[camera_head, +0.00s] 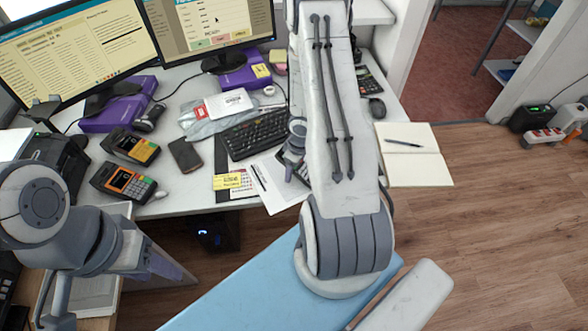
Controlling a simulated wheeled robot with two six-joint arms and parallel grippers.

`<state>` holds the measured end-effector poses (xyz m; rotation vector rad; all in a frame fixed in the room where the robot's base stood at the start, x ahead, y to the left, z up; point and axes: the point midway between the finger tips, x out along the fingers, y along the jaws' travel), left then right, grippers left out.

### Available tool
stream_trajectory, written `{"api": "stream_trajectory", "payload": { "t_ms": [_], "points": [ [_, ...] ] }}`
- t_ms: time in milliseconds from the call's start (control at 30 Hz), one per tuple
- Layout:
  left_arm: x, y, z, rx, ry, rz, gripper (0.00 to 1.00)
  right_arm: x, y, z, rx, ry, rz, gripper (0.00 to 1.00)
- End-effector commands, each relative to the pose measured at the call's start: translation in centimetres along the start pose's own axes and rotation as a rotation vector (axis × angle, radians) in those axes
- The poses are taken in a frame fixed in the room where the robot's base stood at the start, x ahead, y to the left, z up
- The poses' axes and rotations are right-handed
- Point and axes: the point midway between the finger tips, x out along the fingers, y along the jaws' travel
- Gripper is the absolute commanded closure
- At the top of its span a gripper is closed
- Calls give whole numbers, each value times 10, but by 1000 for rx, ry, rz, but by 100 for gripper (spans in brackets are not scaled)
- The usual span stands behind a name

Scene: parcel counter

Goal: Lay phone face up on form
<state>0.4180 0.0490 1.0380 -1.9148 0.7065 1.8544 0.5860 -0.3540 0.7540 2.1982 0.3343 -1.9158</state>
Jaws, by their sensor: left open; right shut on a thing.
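A white paper form (282,195) lies at the front edge of the desk, below the keyboard. My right gripper (291,158) is low over its upper right part, shut on a dark flat thing (301,172) that looks like the phone. My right arm hides much of it, and I cannot tell which face is up or whether it touches the paper. Another dark, phone-like slab (185,155) lies on the desk left of the keyboard. My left gripper (55,321) is open at the lower left, partly cut off by the frame edge, away from the form.
A pen (258,177) lies on the form's left side. The keyboard (256,134) is behind it, and a dark pad with yellow notes (232,181) is to its left. Two card terminals (130,146) stand further left. An open notebook (412,165) lies at right.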

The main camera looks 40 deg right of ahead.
Motion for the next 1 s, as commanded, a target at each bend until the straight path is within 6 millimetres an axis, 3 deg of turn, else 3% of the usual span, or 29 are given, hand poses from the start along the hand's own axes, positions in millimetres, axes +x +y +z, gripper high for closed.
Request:
{"api": "stream_trajectory", "payload": {
  "t_ms": [100, 467, 500, 567, 600, 1000],
  "points": [
    [6, 0, 0, 0, 0, 0, 50, 10, -2, 3, 1, -8, -7, 100],
    [9, -1, 0, 0, 0, 0, 50, 14, -1, 3, 1, -7, -5, 100],
    [9, -1, 0, 0, 0, 0, 50, 14, -1, 3, 1, -7, -5, 28],
    [9, -1, 0, 0, 0, 0, 50, 14, -1, 3, 1, -6, -4, 5],
    [10, -1, 0, 0, 0, 0, 50, 14, -1, 3, 1, -6, -4, 0],
    [9, -1, 0, 0, 0, 0, 50, 13, -5, 0, 0, -2, -10, 0]
  ]
}}
